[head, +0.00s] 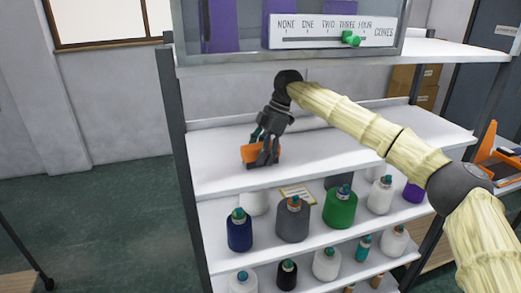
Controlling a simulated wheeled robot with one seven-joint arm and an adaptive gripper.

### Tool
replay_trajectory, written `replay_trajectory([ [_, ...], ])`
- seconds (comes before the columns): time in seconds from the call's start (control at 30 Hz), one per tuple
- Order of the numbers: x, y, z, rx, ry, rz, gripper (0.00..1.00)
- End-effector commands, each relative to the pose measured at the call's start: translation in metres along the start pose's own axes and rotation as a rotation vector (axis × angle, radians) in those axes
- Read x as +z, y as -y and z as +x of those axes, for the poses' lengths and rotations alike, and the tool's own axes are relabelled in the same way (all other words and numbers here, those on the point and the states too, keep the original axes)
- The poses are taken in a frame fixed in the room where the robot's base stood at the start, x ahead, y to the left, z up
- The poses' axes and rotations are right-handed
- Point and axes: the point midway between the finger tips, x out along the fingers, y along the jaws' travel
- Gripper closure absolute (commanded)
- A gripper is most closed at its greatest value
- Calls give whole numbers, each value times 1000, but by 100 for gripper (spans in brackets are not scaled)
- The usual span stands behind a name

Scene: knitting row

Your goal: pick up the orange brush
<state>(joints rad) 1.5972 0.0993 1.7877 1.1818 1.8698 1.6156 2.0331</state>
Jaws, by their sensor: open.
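The orange brush (247,153) lies on the white upper shelf (215,174), near its front edge and toward the left. A dark teal part shows just above it, partly behind my fingers. My gripper (264,152) points down at the brush, with its dark fingers around or in front of it. The jaws are open. The fingers hide part of the brush, and I cannot tell whether they touch it.
A panel with a green slider (351,39) is above. The upper shelf is otherwise mostly clear.

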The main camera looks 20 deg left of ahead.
Motion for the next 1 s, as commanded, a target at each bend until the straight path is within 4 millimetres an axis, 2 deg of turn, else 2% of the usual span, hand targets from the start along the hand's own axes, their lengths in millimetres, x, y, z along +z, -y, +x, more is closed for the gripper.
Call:
replay_trajectory([
  [1.0, 2, 0, 9, 1, 0, 0, 34],
])
